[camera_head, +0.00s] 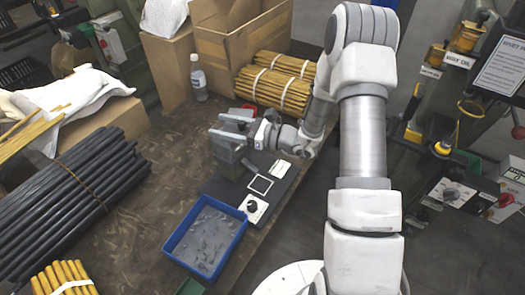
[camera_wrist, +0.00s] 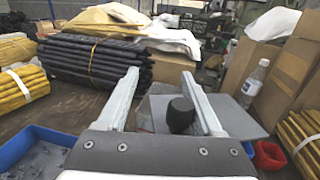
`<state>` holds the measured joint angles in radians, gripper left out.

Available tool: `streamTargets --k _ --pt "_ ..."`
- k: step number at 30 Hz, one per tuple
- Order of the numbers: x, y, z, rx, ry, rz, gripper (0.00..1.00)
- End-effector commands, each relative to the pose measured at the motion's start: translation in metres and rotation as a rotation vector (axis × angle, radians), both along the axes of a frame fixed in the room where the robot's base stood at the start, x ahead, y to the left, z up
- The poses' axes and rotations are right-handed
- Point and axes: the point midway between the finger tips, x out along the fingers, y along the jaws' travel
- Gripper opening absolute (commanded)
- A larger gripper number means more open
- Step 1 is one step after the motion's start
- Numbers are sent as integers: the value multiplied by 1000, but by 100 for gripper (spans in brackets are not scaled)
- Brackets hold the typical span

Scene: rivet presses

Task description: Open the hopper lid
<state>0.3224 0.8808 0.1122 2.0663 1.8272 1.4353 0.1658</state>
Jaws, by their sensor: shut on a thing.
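The grey hopper (camera_head: 228,148) stands on a small press unit with a dark base plate (camera_head: 280,192) at the bench's right side. Its flat grey lid (camera_wrist: 233,118) shows in the wrist view, with a round black knob (camera_wrist: 181,112) on it. My gripper (camera_head: 250,137) is at the hopper's right side in the head view. In the wrist view my gripper (camera_wrist: 165,100) has its two pale fingers either side of the black knob, and it is shut on the knob. The knob looks nearer the right finger. The contact itself is hard to see.
A blue tray (camera_head: 166,250) of small grey parts sits in front of the press unit. A red bin (camera_wrist: 269,156), a water bottle (camera_head: 198,78) and bundled yellow rods (camera_head: 272,88) stand behind. Dark rods (camera_head: 70,195) fill the left. The bench middle is clear.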

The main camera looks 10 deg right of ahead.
Motion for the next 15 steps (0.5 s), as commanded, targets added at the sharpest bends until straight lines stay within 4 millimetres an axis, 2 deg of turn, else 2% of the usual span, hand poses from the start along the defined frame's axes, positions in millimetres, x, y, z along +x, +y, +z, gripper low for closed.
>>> streamTargets --k 1,15 --pt "-6 -10 -1 0 4 -1 56" --pt "-55 -92 -1 1 5 3 56"
